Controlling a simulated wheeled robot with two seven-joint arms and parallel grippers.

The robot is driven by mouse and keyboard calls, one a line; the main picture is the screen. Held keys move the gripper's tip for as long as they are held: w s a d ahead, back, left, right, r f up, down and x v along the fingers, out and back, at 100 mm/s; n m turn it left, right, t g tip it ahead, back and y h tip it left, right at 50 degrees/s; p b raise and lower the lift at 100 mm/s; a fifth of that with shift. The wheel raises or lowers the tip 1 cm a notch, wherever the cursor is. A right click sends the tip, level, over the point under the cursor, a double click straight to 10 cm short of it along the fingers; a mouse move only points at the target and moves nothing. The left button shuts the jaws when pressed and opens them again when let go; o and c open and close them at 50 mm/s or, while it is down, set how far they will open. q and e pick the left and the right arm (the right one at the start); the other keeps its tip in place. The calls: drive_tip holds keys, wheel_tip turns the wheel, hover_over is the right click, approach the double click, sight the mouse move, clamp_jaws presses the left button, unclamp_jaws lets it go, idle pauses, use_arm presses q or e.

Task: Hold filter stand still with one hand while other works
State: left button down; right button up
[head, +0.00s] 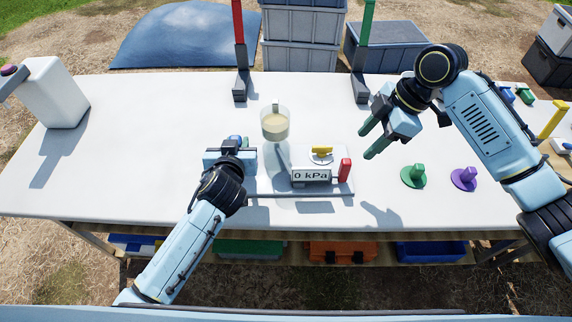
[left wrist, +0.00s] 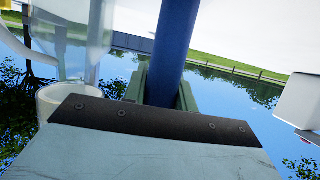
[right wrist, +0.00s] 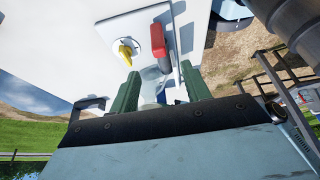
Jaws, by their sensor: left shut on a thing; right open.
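The filter stand has a pale base plate (head: 340,188) on the white table. It carries a clear cup (head: 275,122) of cloudy tan liquid, a yellow valve (head: 321,151), a display (head: 311,176) reading 0 kPa and a red handle (head: 345,170). My left gripper (head: 238,146) is at the stand's left side, shut on its blue post (left wrist: 175,45), which stands between the fingers in the left wrist view. My right gripper (head: 369,142) is open and empty, above and right of the stand. The right wrist view also shows the yellow valve (right wrist: 125,50) and red handle (right wrist: 157,40).
A green knobbed disc (head: 413,176) and a purple one (head: 464,179) lie right of the stand. A red post (head: 238,25) and a green post (head: 368,30) stand at the back edge. A white device (head: 54,92) stands at the left. The table between is clear.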

sight(348, 161)
drive_tip(key=x, duration=0.9)
drive_tip(key=shift+f, duration=0.15)
